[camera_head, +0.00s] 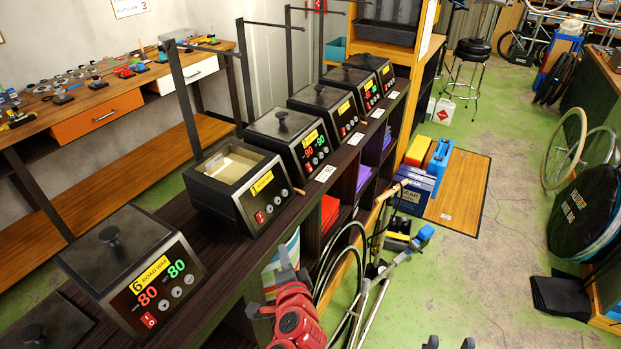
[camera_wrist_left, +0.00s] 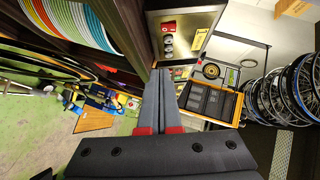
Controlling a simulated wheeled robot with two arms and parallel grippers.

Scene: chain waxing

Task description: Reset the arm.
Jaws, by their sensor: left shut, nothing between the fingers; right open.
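My left arm is red and grey and rises at the bottom middle of the head view. Its grey left gripper (camera_head: 286,262) is beside the front edge of the dark shelf with the wax heaters. In the left wrist view the two long grey fingers of the left gripper (camera_wrist_left: 160,85) lie together, shut and empty. My right gripper (camera_head: 450,343) shows only as two dark fingertips at the bottom edge of the head view. They stand apart, open, with nothing visible between them. The rest of the right arm is out of view.
Several wax heaters stand in a row on the shelf; one heater (camera_head: 238,181) is open with pale wax inside, and the nearby heater (camera_head: 130,266) is lidded. Bicycle wheels and frame parts (camera_head: 360,285) stand close right of my left arm. Green floor (camera_head: 470,265) is clear further right.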

